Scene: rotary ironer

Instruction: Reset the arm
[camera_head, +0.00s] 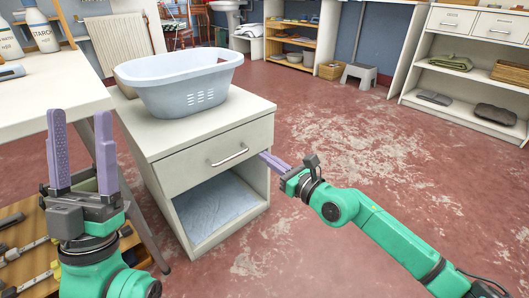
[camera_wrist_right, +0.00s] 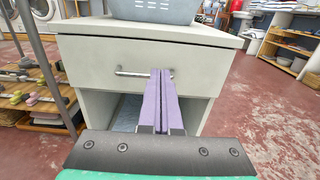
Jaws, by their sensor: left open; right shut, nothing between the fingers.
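My left gripper (camera_head: 82,150) is at the left of the head view, fingers pointing up and spread apart, with nothing between them. It is beside the white table's edge. My right gripper (camera_head: 276,165) points left toward the cabinet's drawer (camera_head: 217,155), its fingers together and empty. In the right wrist view the shut fingers (camera_wrist_right: 163,100) point at the drawer front, in front of the right part of the metal handle (camera_wrist_right: 135,72). Whether they touch it cannot be told. The drawer looks closed.
A pale laundry basket (camera_head: 182,85) stands on the white cabinet (camera_head: 145,134). A folded cloth (camera_head: 215,205) lies in the open space below the drawer. A white table (camera_head: 50,90) with bottles is at the left. Shelves (camera_head: 470,75) line the right back. The floor at right is clear.

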